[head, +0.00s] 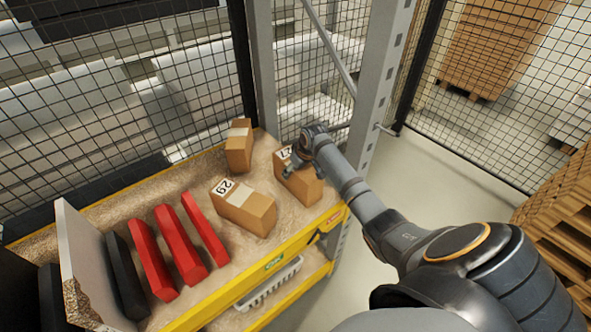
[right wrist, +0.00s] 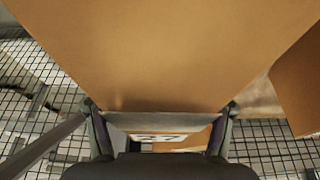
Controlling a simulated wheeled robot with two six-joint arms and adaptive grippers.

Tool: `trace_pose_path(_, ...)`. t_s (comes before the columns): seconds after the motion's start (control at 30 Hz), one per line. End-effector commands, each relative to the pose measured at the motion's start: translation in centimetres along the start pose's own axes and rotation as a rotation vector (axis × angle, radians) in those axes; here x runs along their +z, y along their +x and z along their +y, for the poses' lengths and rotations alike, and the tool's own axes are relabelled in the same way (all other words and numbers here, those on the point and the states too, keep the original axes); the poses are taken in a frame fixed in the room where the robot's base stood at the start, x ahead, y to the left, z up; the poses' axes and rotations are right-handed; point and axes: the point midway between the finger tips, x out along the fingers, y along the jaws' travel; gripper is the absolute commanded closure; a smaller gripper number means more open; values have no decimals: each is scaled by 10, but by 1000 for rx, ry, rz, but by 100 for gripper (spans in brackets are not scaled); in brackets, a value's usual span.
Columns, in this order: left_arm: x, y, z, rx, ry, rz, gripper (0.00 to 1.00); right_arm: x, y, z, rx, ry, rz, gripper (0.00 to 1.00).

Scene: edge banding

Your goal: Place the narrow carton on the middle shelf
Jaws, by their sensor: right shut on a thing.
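Three brown cartons stand on the chipboard shelf (head: 180,205) with a yellow front beam. One, marked 27 (head: 305,188), is at the right end; my right gripper (head: 303,168) is shut on it from above. In the right wrist view its brown face (right wrist: 160,55) fills the picture between the fingers (right wrist: 160,115). A carton marked 29 (head: 256,212) lies left of it. A slim upright carton (head: 239,150) stands at the back by the mesh. I cannot tell for sure which is the narrow carton. My left gripper is out of view.
Several red blocks (head: 185,245) and a dark one (head: 124,278) lean in a row at the left, beside a pale upright board (head: 82,255). A grey rack post (head: 383,85) rises close behind my right arm. A grey crate (head: 270,284) sits on the level below.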

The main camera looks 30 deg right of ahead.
Motion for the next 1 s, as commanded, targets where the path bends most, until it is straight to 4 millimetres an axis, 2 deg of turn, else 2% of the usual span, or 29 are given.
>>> trace_pose_path(0.03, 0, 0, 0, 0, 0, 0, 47, 1, 1, 0, 0, 0, 0, 27)
trace_pose_path(0.2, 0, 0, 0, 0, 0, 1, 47, 0, 1, 0, 0, 0, 0, 7)
trace_pose_path(0.57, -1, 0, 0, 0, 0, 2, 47, 0, -3, 0, 0, 0, 0, 7)
trace_pose_path(0.67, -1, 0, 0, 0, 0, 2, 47, -1, -17, 1, 1, 0, 3, 7)
trace_pose_path(1.0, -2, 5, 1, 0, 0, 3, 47, 0, -96, 1, 4, -2, 1, 7)
